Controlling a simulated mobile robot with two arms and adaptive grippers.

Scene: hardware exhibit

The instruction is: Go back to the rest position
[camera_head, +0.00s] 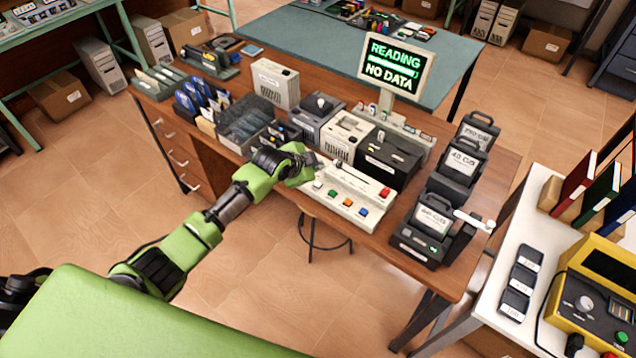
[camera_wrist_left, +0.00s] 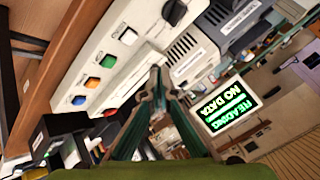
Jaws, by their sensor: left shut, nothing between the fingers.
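My left arm comes in from the left in the head view. My left gripper (camera_head: 314,168) is over the left end of the beige control panel (camera_head: 352,196) on the wooden desk. In the left wrist view the two fingers of my left gripper (camera_wrist_left: 157,78) meet at the tips, shut with nothing between them. The panel with its coloured buttons also shows there (camera_wrist_left: 95,60). I cannot tell whether the gripper touches the panel. My right gripper is in neither view.
A monitor (camera_head: 396,66) reading "READING NO DATA" stands behind the panel. Dark labelled devices (camera_head: 462,160) line the desk's right side. Grey and black boxes (camera_head: 384,160) stand behind the gripper. A white table (camera_head: 518,250) is at right. Floor (camera_head: 262,270) before the desk is mostly clear, with a stool (camera_head: 322,228).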

